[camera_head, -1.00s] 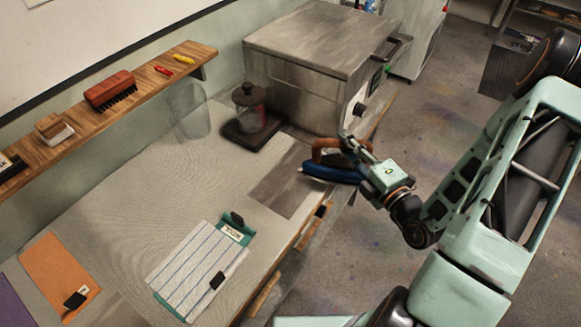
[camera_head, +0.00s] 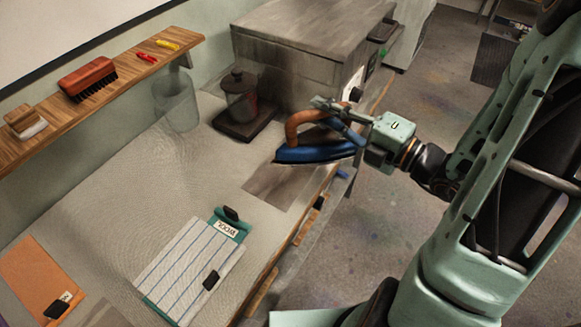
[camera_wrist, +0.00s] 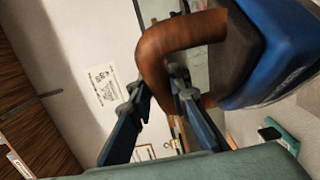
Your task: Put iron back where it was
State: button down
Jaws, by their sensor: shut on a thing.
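The iron (camera_head: 312,152) has a blue body and a brown handle. In the head view it is over the grey rectangular patch (camera_head: 272,186) near the table's right edge; I cannot tell whether it touches it. My gripper (camera_head: 328,112) is shut on the iron's brown handle, coming from the right. In the wrist view the handle (camera_wrist: 180,45) loops past the fingers of my gripper (camera_wrist: 160,95), with the blue body (camera_wrist: 272,50) at the upper right. The iron's underside is hidden.
A large metal box (camera_head: 300,50) stands behind the iron. A lidded jar on a dark base (camera_head: 240,125) is to its left, with a clear beaker (camera_head: 176,103) beyond. A striped cloth on a green clipboard (camera_head: 190,268) lies in front. The table's middle is clear.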

jog(key=s+a+r+n+g+y+b, duration=0.2)
jog(key=s+a+n+g+b, duration=0.15)
jog(key=s, duration=0.35)
jog(key=shift+m+g+y, duration=0.25)
jog(key=shift+y, duration=0.05)
jog(key=w+f, duration=0.1)
jog(key=w, duration=0.2)
jog(key=w+f, duration=0.2)
jog(key=w, duration=0.1)
jog(key=w+f+b, duration=0.1)
jog(key=w, duration=0.2)
jog(key=shift+w+a+f, duration=0.15)
jog(key=shift+a, duration=0.25)
jog(key=w+f+b, duration=0.1)
jog(key=w+f, duration=0.3)
jog(key=f, duration=0.4)
jog(key=shift+w, duration=0.25)
jog(key=shift+a+f, duration=0.1)
jog(key=shift+f, duration=0.05)
jog(key=c, duration=1.8)
grip_release()
jog(key=shift+f, duration=0.15)
